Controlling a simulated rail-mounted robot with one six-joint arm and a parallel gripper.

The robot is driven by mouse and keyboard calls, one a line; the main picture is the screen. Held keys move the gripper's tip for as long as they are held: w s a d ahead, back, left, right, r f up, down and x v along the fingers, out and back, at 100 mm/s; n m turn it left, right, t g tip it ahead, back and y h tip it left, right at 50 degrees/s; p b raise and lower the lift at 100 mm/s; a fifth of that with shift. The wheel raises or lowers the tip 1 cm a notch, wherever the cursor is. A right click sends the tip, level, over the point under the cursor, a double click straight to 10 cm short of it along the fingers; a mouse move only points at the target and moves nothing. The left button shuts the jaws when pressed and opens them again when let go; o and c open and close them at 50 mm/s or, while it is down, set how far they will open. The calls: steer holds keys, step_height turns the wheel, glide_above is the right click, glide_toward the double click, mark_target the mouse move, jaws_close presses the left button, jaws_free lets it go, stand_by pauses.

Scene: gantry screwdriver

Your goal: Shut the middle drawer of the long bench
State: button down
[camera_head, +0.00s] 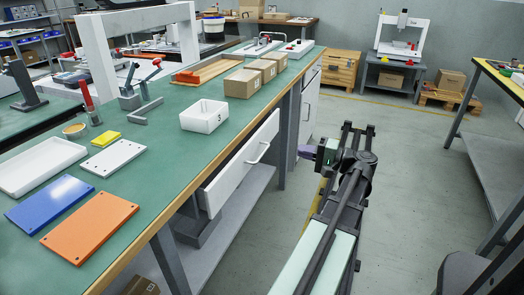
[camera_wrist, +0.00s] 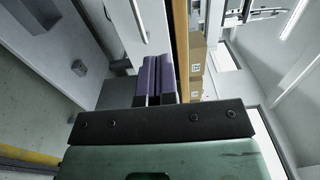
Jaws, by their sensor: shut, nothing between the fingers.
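The long bench (camera_head: 225,139) has a green top with a wooden front edge. Below it, a white drawer front (camera_head: 236,172) with a bar handle (camera_head: 258,154) shows in the head view. How far that drawer stands out is hard to tell. My gripper (camera_head: 307,152) is in the aisle to the right of that front, apart from its handle. In the wrist view its purple fingers (camera_wrist: 157,76) are together and empty. A white front (camera_wrist: 146,22) lies ahead of them there, beside the wooden edge; contact cannot be told.
Cardboard boxes (camera_head: 243,83) and a white bin (camera_head: 204,116) stand on the bench. A white cabinet (camera_head: 308,103) is under its far part. A lower shelf (camera_head: 235,215) runs beneath. The aisle floor (camera_head: 400,150) to the right is clear up to another table (camera_head: 494,75).

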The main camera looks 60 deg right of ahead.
mark_target(255, 140)
steer(key=w, duration=0.4)
steer(key=w+a, duration=0.1)
steer(key=w, duration=0.4)
steer(key=w+a, duration=0.1)
steer(key=w, duration=0.4)
